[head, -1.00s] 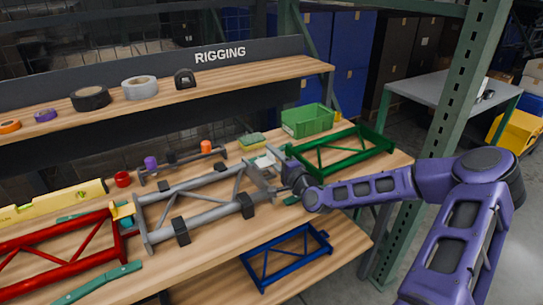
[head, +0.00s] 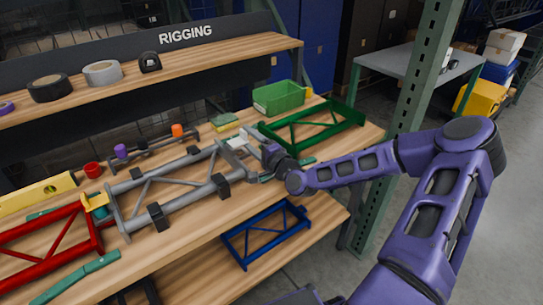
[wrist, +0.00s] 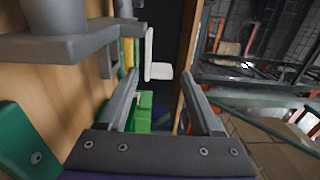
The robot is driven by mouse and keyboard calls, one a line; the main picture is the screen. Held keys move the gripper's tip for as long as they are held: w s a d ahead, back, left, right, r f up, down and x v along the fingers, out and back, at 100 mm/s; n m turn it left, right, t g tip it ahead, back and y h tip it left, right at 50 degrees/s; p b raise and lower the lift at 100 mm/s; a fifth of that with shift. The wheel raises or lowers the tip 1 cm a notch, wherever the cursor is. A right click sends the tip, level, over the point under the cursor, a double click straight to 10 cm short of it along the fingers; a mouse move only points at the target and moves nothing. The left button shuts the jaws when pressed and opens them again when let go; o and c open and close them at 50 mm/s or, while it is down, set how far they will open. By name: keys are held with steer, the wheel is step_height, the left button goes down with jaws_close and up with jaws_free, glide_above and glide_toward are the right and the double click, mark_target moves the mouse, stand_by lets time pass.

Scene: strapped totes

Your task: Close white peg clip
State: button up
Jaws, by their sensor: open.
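The white peg clip (head: 238,143) sits at the right end of the grey truss (head: 180,192) on the wooden bench. In the wrist view the white clip (wrist: 159,72) shows as an upright strip with a flat tab sticking out from it, apparently open. My gripper (head: 258,152) is beside this end of the truss, just right of the clip. In the wrist view my gripper (wrist: 160,88) is open and empty, with the clip ahead between its fingertips. I cannot tell whether a finger touches it. The head view partly hides the fingers.
A green frame (head: 315,125) and a green bin (head: 279,97) stand at the right of the bench. A red frame (head: 45,235) and a yellow level (head: 38,192) lie at the left. A blue frame (head: 265,233) is on the lower shelf. A green upright post (head: 412,120) stands near my arm.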

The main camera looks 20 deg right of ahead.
steer(key=p+v, duration=0.1)
steer(key=v, duration=1.3)
